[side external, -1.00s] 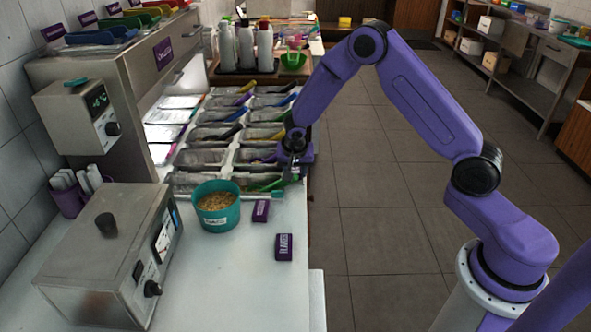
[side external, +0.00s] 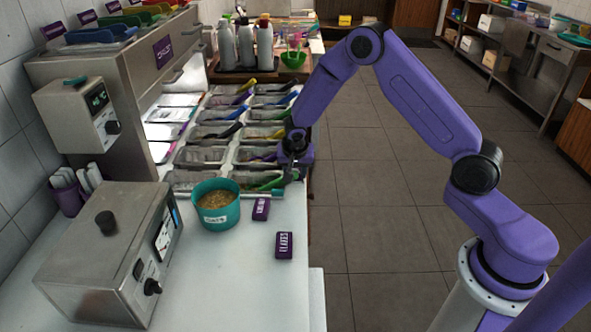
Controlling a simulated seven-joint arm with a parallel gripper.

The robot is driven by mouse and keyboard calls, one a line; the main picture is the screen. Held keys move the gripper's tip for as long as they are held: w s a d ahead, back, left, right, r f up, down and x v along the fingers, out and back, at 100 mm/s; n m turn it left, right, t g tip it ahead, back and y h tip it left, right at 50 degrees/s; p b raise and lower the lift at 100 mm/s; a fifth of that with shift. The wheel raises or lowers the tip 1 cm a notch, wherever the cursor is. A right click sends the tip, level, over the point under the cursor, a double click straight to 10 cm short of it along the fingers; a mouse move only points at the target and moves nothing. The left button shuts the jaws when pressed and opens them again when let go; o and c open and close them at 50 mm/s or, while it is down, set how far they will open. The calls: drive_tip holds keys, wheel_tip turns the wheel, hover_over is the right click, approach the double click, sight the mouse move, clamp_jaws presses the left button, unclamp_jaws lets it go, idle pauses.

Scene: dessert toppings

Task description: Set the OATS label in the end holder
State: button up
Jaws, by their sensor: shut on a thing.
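My gripper (side external: 291,174) is low at the near right end of the topping trays. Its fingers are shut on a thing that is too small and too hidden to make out. I cannot pick out the end holder or read an OATS label there. A dark purple label block (side external: 284,245) that seems to read FLAKES lies on the white counter. A second purple block (side external: 260,209) lies behind it, its text unclear. A teal tub (side external: 217,214) of grain-like topping, with a small white label on its front, stands left of the blocks.
Rows of trays (side external: 203,156) with coloured scoop handles lie beyond the tub. A metal appliance (side external: 110,255) fills the near left. Bottles (side external: 246,46) stand at the back. The near white counter (side external: 225,300) is clear.

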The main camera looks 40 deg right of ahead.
idle(0.4)
drive_tip(key=o, duration=1.5)
drive_tip(key=shift+r, duration=4)
